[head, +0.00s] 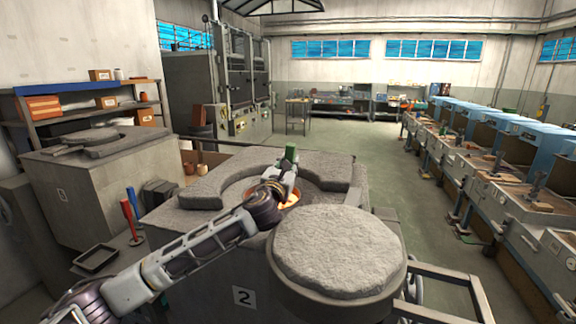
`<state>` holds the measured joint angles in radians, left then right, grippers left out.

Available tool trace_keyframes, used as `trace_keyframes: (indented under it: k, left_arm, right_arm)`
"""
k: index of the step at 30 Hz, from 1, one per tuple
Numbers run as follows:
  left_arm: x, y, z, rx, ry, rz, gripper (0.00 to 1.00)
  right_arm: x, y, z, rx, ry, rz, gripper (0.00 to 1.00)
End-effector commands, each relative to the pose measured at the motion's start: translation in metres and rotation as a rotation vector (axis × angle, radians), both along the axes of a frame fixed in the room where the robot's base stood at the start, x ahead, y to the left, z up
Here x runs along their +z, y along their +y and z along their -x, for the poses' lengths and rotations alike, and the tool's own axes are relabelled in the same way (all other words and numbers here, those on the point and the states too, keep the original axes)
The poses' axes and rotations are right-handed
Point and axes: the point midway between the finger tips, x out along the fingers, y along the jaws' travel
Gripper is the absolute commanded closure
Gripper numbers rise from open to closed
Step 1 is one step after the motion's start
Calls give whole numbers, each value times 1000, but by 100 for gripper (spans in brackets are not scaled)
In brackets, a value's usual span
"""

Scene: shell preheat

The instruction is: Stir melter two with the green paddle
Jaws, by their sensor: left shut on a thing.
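Melter two (190,265) stands in front of me, with a "2" plate on its front. Its round opening (290,200) glows orange. My left gripper (287,172) is over the opening. It is shut on the green paddle (291,152), whose green handle end sticks up above the fingers. The lower part of the paddle is hidden by my gripper and arm, so I cannot tell how deep it reaches. My right gripper is out of view.
The thick round lid (340,250) sits to the near right of the opening. A red paddle (128,218) and a blue paddle (133,201) stand at the left, near a dark tray (97,260). Another melter (90,190) stands at the left. The floor (420,220) on the right is clear.

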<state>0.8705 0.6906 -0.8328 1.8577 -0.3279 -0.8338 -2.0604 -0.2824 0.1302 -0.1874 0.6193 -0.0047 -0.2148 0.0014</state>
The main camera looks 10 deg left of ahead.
Motion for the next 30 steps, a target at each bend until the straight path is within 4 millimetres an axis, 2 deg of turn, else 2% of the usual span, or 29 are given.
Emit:
trace_keyframes:
  k: [18, 30]
  left_arm:
    - [5, 33, -20, 4, -3, -1, 100]
    - [4, 39, -23, 2, -2, 0, 100]
  right_arm:
    - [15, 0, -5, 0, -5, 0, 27]
    - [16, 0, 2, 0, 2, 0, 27]
